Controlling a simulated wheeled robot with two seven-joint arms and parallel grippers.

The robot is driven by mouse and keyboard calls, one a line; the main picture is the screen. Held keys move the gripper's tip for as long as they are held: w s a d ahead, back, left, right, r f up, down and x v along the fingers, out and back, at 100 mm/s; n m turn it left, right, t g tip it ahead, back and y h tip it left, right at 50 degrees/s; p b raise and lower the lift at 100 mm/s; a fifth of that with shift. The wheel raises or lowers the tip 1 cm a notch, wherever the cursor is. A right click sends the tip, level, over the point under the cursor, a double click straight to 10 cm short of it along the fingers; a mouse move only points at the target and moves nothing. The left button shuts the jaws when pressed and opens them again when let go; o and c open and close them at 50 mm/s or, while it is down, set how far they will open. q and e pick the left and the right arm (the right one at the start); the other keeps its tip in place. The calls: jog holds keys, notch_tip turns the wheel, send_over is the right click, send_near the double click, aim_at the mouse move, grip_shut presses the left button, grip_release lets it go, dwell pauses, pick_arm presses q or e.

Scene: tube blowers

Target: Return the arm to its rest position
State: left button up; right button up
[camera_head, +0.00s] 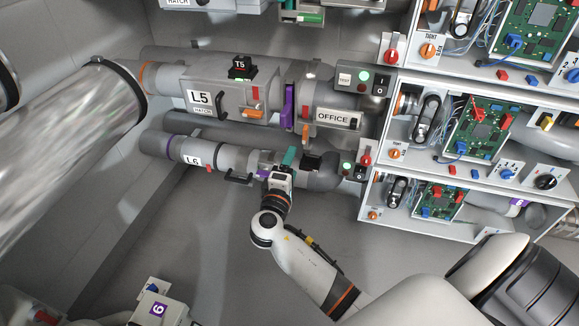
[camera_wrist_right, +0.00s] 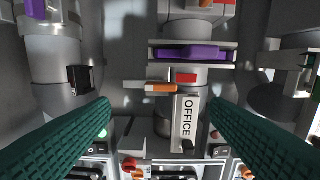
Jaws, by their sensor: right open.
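My right gripper (camera_head: 289,158) is in front of the lower grey pipe marked L6 (camera_head: 193,158), near its right part. Its teal fingers show in the right wrist view (camera_wrist_right: 160,108), spread wide apart with nothing between them. The wrist view looks past them at an OFFICE label (camera_wrist_right: 187,118), an orange handle (camera_wrist_right: 160,87) and a purple slide (camera_wrist_right: 187,52). My right arm reaches up from the lower right of the head view. My left gripper is not in view.
The upper pipe has an L5 hatch box (camera_head: 215,98) and a purple slide (camera_head: 288,105). Open cabinets with circuit boards (camera_head: 476,128) stand at right. A large shiny duct (camera_head: 70,150) crosses the left. A white box marked 6 (camera_head: 157,310) is at bottom left. Lower middle floor is clear.

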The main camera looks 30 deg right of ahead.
jog(key=shift+s+a, duration=0.35)
jog(key=shift+a, duration=0.05)
